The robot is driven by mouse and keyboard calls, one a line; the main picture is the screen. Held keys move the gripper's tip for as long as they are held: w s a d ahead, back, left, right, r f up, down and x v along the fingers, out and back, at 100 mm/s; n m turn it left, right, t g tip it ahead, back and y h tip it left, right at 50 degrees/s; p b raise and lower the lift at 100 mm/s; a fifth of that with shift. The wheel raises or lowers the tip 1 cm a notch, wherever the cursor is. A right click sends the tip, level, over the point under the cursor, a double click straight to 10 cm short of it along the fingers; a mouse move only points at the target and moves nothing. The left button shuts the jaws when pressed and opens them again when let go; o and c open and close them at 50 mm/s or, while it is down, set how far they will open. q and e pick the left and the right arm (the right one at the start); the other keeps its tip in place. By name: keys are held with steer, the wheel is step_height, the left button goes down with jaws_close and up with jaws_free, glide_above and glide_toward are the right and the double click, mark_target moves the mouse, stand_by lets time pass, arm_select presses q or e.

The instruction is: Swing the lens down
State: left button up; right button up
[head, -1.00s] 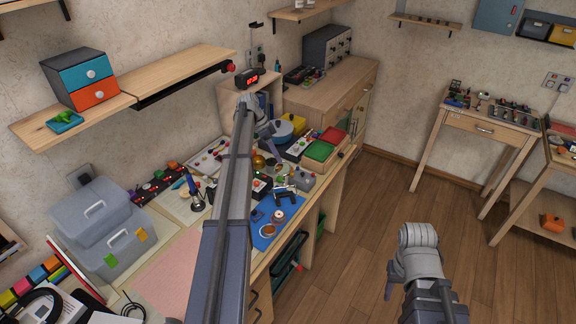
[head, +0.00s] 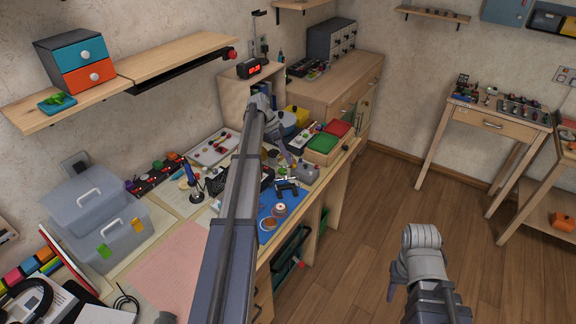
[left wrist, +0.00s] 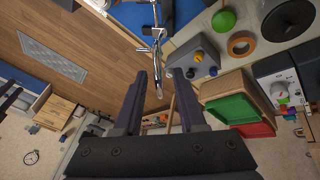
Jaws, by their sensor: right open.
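My left gripper (head: 287,158) is over the workbench, near the grey knob box (head: 304,172). In the left wrist view its two dark fingers (left wrist: 161,84) are apart. A thin metal jointed stand (left wrist: 156,38) shows just past them. Its slim end piece (left wrist: 158,86) hangs between the fingertips, with no clear contact on either side. This piece may be the lens seen edge-on; I cannot tell for sure. In the head view my arm and gripper hide much of this spot. My right gripper (head: 394,283) is open and empty, over the floor away from the bench.
Green and red trays (head: 322,143) stand beyond the knob box. A soldering iron stand (head: 194,190) is left of my arm.

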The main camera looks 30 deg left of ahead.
arm_select(q)
steer(key=shift+b+x, duration=0.35)
steer(key=shift+x, duration=0.55)
jaws_close()
stand_by(0.8)
